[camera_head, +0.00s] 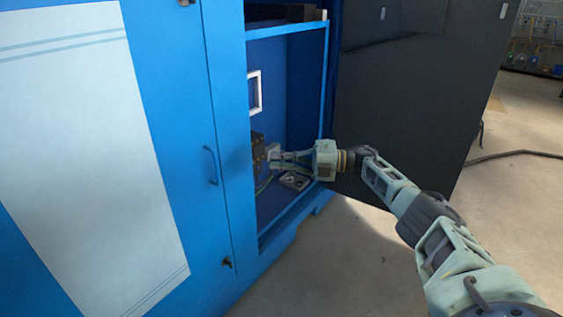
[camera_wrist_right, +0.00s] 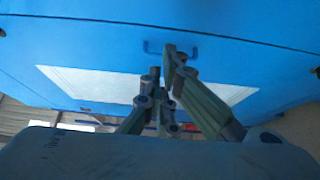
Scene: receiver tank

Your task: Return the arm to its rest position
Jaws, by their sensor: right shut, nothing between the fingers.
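My right arm reaches in from the lower right of the head view to the open compartment of the blue cabinet (camera_head: 225,130). My right gripper (camera_head: 274,156) is at that opening, beside a dark block-like part (camera_head: 258,151); I cannot tell whether they touch. In the right wrist view the fingers (camera_wrist_right: 168,80) are close together with nothing between them. Beyond them are a blue surface, a blue handle (camera_wrist_right: 172,49) and a white panel (camera_wrist_right: 95,83). My left gripper is not in view.
A dark open door (camera_head: 415,95) stands right of the compartment, behind my arm. A small grey box (camera_head: 295,180) sits low in the compartment. A closed blue door with a handle (camera_head: 210,165) is on the left. Bare floor (camera_head: 345,255) lies in front; a black cable (camera_head: 515,154) lies at right.

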